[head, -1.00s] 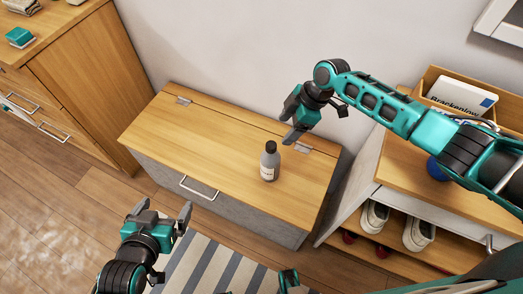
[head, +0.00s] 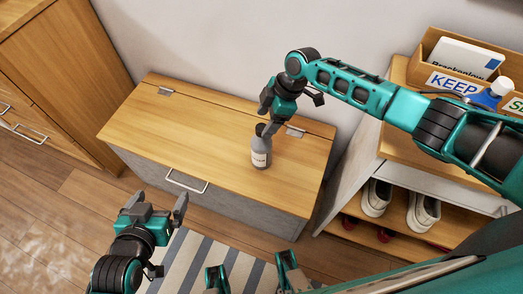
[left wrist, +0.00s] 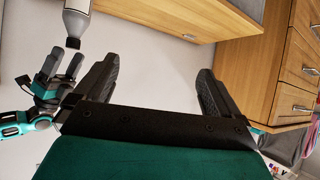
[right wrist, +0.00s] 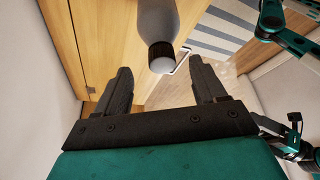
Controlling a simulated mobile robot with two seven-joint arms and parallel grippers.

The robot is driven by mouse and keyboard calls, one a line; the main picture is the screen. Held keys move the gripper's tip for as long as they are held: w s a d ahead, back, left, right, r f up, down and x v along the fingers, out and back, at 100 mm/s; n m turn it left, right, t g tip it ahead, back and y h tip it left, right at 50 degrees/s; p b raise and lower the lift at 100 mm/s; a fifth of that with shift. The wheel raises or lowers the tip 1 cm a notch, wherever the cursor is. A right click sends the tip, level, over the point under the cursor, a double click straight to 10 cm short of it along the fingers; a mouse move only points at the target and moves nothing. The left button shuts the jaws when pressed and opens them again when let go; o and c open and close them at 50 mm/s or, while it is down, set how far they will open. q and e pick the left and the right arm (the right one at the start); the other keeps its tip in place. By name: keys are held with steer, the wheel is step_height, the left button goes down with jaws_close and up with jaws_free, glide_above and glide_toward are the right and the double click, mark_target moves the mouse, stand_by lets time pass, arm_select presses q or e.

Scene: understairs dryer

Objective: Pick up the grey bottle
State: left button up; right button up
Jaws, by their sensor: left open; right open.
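The grey bottle (head: 261,154), with a dark cap and a pale label, stands upright on the wooden lid of a chest (head: 215,125). My right gripper (head: 267,120) is open at the bottle's cap and hides part of it in the head view. In the right wrist view the bottle (right wrist: 158,22) lies just ahead of the open fingers, its cap in line with the gap between them. The bottle (left wrist: 76,18) also shows at the top of the left wrist view, beside my right gripper. My left gripper (head: 155,203) is open and empty in front of the chest.
A shoe rack (head: 400,235) with white and red shoes stands to the right. A box (head: 435,45) and a blue-and-white bottle (head: 492,95) are on top of it. A wooden cabinet (head: 65,90) stands at the left. The lid around the bottle is clear.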

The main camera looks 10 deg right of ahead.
mark_target(264, 127)
steer(key=b+x, duration=0.2)
steer(key=x, duration=0.1)
steer(key=shift+s+f+b, duration=0.15)
steer(key=shift+f+b, duration=0.25)
steer(key=shift+f, duration=0.05)
steer(key=shift+a+f+b, duration=0.15)
steer(key=shift+f+b, duration=0.15)
steer(key=shift+f, duration=0.05)
steer(key=shift+a+f, duration=0.1)
steer(key=c, duration=0.9)
arm_select(q)
steer(key=shift+w+d+f, duration=0.2)
steer(key=shift+d+f, duration=0.45)
steer(key=shift+f, duration=0.35)
arm_select(e)
jaws_close()
